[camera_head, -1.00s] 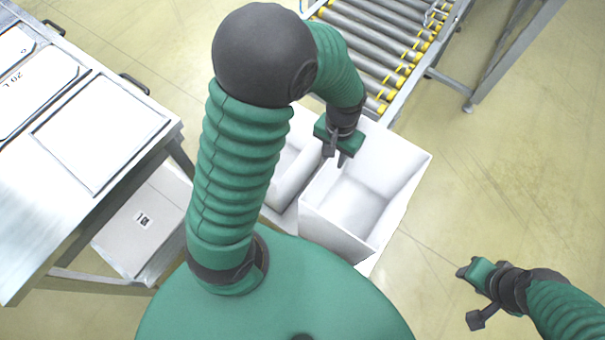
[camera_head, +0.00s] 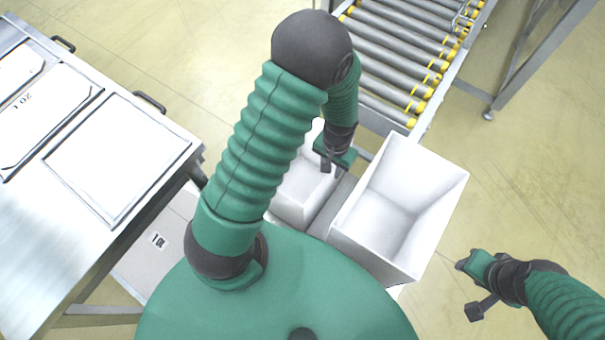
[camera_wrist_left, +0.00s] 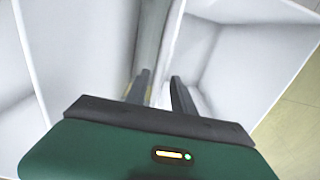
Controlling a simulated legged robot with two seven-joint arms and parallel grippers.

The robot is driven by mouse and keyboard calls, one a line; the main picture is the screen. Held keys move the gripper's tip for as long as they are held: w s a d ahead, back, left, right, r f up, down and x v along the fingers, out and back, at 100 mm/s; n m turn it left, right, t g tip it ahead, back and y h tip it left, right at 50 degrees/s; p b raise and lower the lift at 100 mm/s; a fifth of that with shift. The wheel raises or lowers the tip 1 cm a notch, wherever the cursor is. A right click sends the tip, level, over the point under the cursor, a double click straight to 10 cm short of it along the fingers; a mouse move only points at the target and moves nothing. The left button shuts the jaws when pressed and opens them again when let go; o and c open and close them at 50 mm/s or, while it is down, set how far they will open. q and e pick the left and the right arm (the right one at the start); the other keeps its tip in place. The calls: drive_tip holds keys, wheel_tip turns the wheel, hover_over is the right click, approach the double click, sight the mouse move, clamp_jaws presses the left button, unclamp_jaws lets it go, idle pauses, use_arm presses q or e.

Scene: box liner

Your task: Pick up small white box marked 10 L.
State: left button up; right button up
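A white open-topped box (camera_head: 435,177) stands right of the middle in the head view and looks empty. A second white box (camera_head: 290,205) is to its left, partly hidden by my left arm. No 10 L mark shows on either. My left gripper (camera_head: 331,168) hangs over the left box's right edge, near the gap between the boxes. The left wrist view shows its two fingers (camera_wrist_left: 160,88) apart, with nothing clearly held between them. My right gripper (camera_head: 469,287) is open and empty over the floor at the lower right.
A metal table (camera_head: 30,235) at the left carries white panels, one marked 20 L (camera_head: 45,115). A roller conveyor (camera_head: 405,60) is at the back.

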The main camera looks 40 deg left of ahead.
use_arm(q)
drive_tip(key=f, duration=0.1)
drive_tip(key=a+f, duration=0.1)
drive_tip(key=f, duration=0.1)
drive_tip(key=shift+w, duration=0.1)
drive_tip(key=shift+d+r, duration=0.1)
drive_tip(key=shift+d, duration=0.3)
clamp_jaws()
drive_tip(key=shift+a, duration=0.15)
idle(0.6)
